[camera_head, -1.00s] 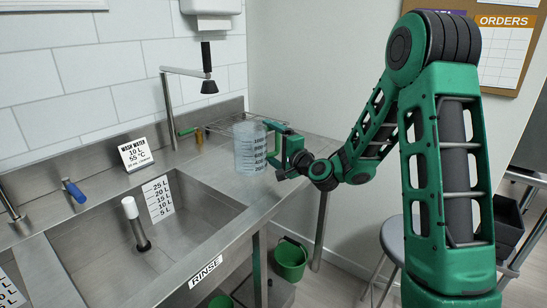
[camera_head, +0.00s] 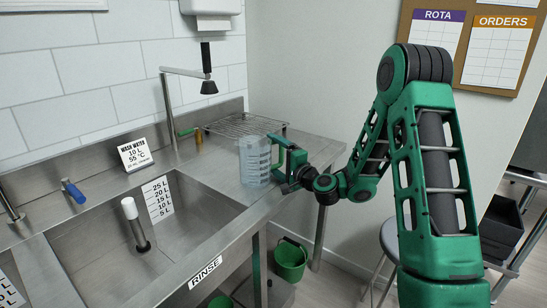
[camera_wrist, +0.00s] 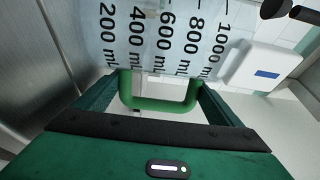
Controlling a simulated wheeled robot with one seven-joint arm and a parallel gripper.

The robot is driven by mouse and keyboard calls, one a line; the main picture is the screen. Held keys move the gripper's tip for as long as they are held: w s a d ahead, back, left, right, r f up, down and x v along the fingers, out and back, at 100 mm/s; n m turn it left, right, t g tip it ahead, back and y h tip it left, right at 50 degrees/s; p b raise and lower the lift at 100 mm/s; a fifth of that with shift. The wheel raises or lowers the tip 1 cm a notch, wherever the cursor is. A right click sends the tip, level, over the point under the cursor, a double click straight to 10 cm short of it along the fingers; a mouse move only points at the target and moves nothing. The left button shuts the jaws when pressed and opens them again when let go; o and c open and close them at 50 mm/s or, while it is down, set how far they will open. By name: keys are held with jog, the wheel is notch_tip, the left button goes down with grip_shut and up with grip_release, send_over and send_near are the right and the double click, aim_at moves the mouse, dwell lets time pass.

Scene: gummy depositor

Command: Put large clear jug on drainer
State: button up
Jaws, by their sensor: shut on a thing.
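The large clear jug (camera_head: 254,163), with printed volume marks, is upright at the right end of the steel counter, in front of the wire drainer (camera_head: 246,124). I cannot tell whether its base touches the counter. My gripper (camera_head: 290,168) is shut on the jug's green handle (camera_head: 279,152), on the jug's right side. In the wrist view the jug (camera_wrist: 150,35) fills the top, with marks up to 1000 mL, and its green handle (camera_wrist: 158,104) lies between my fingers. The drainer is a flat wire rack on the counter against the back wall, partly hidden behind the jug.
The rinse sink (camera_head: 145,245) is left of the jug. A sign (camera_head: 135,155) sits on the back ledge. Green buckets (camera_head: 290,260) and a stool (camera_head: 385,245) are below.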

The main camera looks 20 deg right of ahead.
jog(key=shift+f, duration=0.15)
jog(key=o, duration=1.5)
jog(key=shift+c, duration=0.2)
jog(key=shift+s+d, duration=0.1)
jog(key=shift+s, duration=0.05)
jog(key=v, duration=0.9)
jog(key=shift+s+d, duration=0.15)
jog(key=shift+s, duration=0.05)
jog(key=shift+s+d, duration=0.15)
jog(key=shift+s, duration=0.25)
jog(key=shift+s+d, duration=0.1)
jog(key=shift+s, duration=0.5)
